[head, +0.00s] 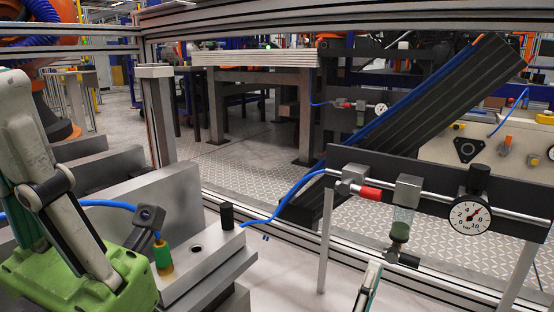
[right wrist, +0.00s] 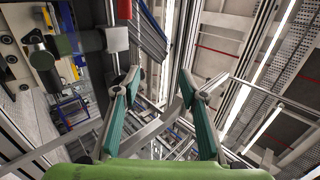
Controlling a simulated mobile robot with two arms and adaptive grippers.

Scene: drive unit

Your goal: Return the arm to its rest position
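My right gripper (right wrist: 158,83) points upward in the right wrist view, with its two teal-padded fingers spread apart and nothing between them. In the head view only a finger of it (head: 369,287) shows at the bottom edge, below the air filter unit (head: 404,208). My left gripper (head: 22,105) is large at the left edge of the head view, its green body low and its fingers upward. It is seen from the side and partly cut off, so its opening is unclear. No object shows in its visible part.
A dark plate (head: 500,200) carries a pressure gauge (head: 471,214) and a red fitting (head: 370,193) close to my right gripper. A metal block (head: 205,270) with a black peg (head: 227,215) stands beside my left gripper. A blue hose (head: 285,200) crosses between.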

